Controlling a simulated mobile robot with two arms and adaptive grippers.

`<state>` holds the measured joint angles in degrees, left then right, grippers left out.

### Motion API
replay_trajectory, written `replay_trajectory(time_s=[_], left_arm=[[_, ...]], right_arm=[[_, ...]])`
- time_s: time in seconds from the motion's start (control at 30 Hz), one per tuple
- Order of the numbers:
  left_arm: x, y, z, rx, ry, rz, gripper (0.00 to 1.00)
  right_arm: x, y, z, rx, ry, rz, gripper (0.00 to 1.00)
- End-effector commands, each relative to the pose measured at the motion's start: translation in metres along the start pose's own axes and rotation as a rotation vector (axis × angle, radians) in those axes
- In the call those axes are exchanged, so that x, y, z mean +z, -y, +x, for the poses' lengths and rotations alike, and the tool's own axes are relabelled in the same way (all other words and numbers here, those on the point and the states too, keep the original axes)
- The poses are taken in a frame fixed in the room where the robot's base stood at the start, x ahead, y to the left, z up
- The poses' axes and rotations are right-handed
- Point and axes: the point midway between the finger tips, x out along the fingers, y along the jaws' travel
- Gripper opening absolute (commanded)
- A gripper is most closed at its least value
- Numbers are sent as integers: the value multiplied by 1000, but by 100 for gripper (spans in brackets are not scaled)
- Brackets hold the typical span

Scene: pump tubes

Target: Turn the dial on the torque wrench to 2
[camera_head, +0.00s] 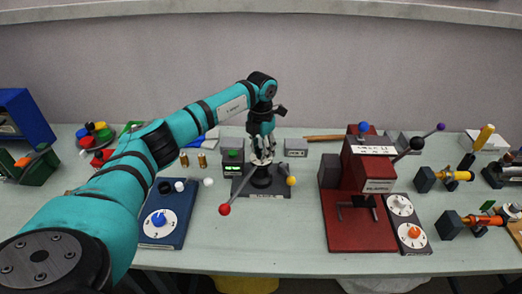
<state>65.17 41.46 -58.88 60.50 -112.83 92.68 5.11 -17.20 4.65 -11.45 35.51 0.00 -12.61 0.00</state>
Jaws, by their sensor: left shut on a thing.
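No thing in view is plainly readable as a torque wrench. Dials show in two places: a blue panel (167,219) with a white dial face and blue knob at the front left, and a dark panel (408,222) with two round white dials at the right, the lower with an orange knob. Their markings are too small to read surely. My left gripper (262,160) points down and is shut at the top of the black centre post of a dark-based device (262,188). That device has a red ball lever and a yellow ball. My right gripper is out of view.
A red press-like machine (360,232) stands right of centre. Small grey boxes (296,147) and brass parts (202,160) lie near the device. Yellow and orange fittings (448,177) sit at the right. The table front between the blue panel and red machine is mostly clear.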

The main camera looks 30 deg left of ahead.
Motion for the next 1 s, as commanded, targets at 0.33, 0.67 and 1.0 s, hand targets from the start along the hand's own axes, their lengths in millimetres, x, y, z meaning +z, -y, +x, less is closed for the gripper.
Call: replay_trajectory(time_s=[0.33, 0.67, 1.0], left_arm=[[0, 0, -1, 0, 2, -328, 0], [1, -1, -2, -1, 3, -625, 0], [1, -1, -2, -1, 4, -831, 0]], right_arm=[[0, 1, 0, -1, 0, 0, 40], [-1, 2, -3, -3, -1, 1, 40], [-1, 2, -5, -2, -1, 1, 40]])
